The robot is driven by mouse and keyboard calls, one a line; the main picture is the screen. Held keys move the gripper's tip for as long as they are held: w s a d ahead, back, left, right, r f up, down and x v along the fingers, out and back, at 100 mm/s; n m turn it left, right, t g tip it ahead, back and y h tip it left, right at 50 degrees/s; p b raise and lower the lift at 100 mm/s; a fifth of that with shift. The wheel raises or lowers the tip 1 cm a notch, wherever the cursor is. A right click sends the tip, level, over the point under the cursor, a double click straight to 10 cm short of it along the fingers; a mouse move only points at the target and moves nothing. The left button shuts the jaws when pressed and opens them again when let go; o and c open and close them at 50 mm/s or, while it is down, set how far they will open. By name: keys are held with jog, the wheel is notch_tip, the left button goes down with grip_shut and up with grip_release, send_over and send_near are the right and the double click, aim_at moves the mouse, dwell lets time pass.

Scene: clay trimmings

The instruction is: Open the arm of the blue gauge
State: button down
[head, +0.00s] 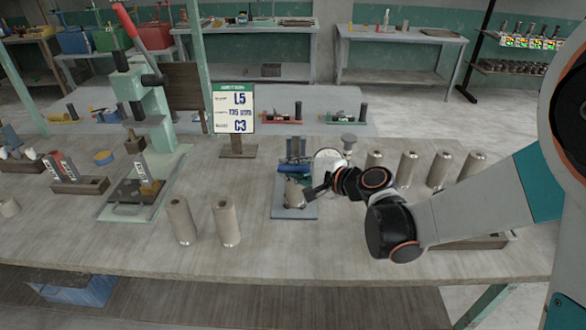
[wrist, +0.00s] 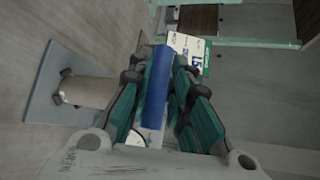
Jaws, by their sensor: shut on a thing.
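The blue gauge (head: 291,168) stands at the back of a blue-grey base plate (head: 280,209) on the workbench, in the middle of the head view. A beige cylinder (head: 294,193) sits on the plate in front of it, and shows with small dark clamps in the wrist view (wrist: 90,93). My gripper (head: 311,190) reaches in from the right, beside the gauge. In the wrist view its teal-padded fingers (wrist: 158,95) are shut on the gauge's blue arm (wrist: 156,88). The exact contact is partly hidden.
Two beige cylinders (head: 228,223) stand at front left, and several more (head: 408,168) at right, behind my arm. A sign (head: 233,109) stands behind the gauge. A green press (head: 147,110) stands at left. The bench front is mostly clear.

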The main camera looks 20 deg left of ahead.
jog(key=w+a+r+m+g+h+p, duration=0.1)
jog(key=w+r+m+g+h+p, duration=0.1)
jog(key=w+r+g+p, duration=0.2)
jog(key=w+a+r+m+g+h+p, duration=0.1)
jog(key=w+a+r+m+g+p, duration=0.1)
jog(key=w+r+p, duration=0.7)
jog(key=shift+w+r+m+g+h, duration=0.4)
jog(key=shift+r+m+g, duration=0.2)
jog(key=shift+r+g, duration=0.55)
jog(key=shift+a+r, duration=0.1)
jog(key=shift+r, duration=0.05)
jog(key=c, duration=1.5)
grip_release()
jog(key=shift+w, duration=0.1)
jog(key=v, duration=1.2)
jog(key=shift+s, duration=0.2)
